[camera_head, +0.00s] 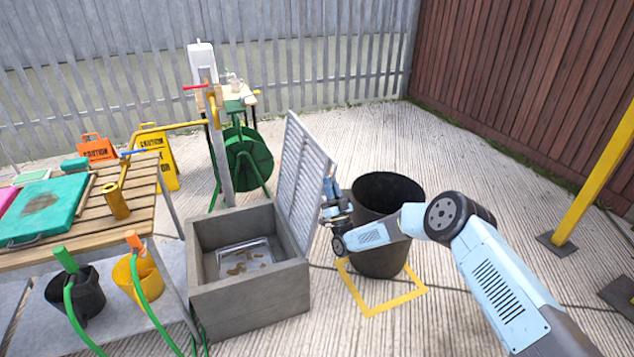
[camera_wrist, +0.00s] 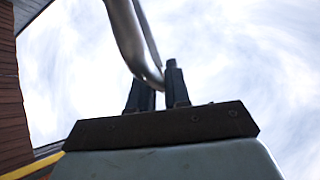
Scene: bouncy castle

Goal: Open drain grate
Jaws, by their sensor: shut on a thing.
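The drain grate (camera_head: 303,170) is a grey slatted lid. It stands raised, close to upright, along the right side of the concrete drain box (camera_head: 250,308). The box is open at the top, and a shallow tray (camera_head: 243,258) with brown bits shows inside it. My gripper (camera_head: 332,190) is at the right edge of the raised grate. In the wrist view, my gripper (camera_wrist: 157,88) has its dark fingers shut around a curved metal bar (camera_wrist: 128,35), which looks like the grate's handle. The grate's slats are not visible in the wrist view.
A black bin (camera_head: 384,255) stands right of the box on a yellow floor square (camera_head: 382,308). A slatted wooden table (camera_head: 134,190) and black and yellow buckets (camera_head: 138,279) stand to the left. A green hose reel (camera_head: 248,158) is behind. A yellow post (camera_head: 598,175) stands at the right.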

